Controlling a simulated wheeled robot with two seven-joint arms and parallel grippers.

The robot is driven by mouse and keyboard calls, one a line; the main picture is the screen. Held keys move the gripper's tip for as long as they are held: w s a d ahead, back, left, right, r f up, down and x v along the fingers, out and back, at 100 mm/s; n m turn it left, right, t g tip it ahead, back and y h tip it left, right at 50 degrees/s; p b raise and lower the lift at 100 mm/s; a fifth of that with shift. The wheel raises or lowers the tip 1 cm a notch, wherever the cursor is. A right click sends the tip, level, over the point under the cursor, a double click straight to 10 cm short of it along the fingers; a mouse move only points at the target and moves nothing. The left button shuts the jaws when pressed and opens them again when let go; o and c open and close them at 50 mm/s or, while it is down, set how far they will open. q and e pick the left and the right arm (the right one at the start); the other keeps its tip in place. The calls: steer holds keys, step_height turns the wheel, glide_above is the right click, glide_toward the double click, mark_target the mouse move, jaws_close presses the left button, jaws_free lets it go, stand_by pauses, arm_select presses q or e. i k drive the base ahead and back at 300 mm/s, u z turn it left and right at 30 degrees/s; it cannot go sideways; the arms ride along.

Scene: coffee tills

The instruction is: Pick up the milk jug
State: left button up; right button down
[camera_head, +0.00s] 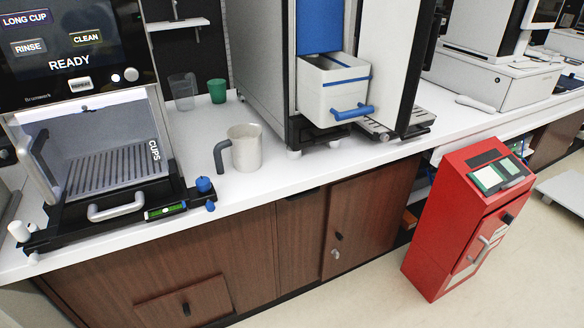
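The milk jug (246,147) is a pale cream, upright jug with a dark grey handle (221,157) on its left side. It stands on the white counter near the front edge, between the coffee machine and the tall machine with the white drawer. Nothing covers it. Neither of my grippers shows in the head view.
The coffee machine (108,212) stands left of the jug, with a blue knob on its near corner. A clear cup (183,92) and a green cup (217,91) stand behind. The white drawer (333,88) juts out at right. A red cabinet (468,218) stands on the floor.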

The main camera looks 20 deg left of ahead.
mark_target(243, 141)
steer(key=z, duration=0.55)
steer(key=k, duration=0.8)
steer(key=z, duration=0.55)
steer(key=i, duration=1.65)
steer(key=u, duration=1.75)
steer(key=i, duration=0.75)
steer(key=u, duration=0.8)
